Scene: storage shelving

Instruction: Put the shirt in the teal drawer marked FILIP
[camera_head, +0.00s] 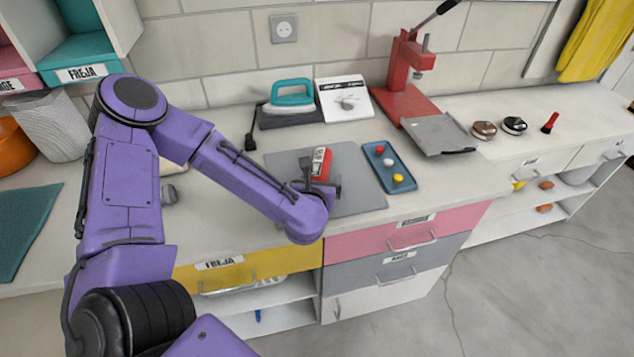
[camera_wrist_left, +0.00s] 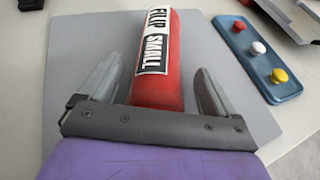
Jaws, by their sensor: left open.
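A red folded shirt (camera_head: 321,160) with a white label lies on a grey mat (camera_head: 357,201) on the counter. In the left wrist view the shirt (camera_wrist_left: 160,75) shows the label "FILIP SMALL". My left gripper (camera_wrist_left: 160,72) is open, with one finger on each side of the shirt and a gap visible on both sides. In the head view my left gripper (camera_head: 321,179) is low over the mat, at the shirt's near end. No drawer marked FILIP can be made out; a teal compartment (camera_head: 82,50) at upper left is marked FREJA.
A blue tray (camera_head: 389,174) with coloured knobs lies right of the mat. Behind stand an iron (camera_head: 290,102) and a red press (camera_head: 403,75). Below the counter are yellow (camera_head: 285,262), pink (camera_head: 460,222) and grey (camera_head: 350,275) drawer fronts. A teal cloth (camera_head: 25,225) lies at left.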

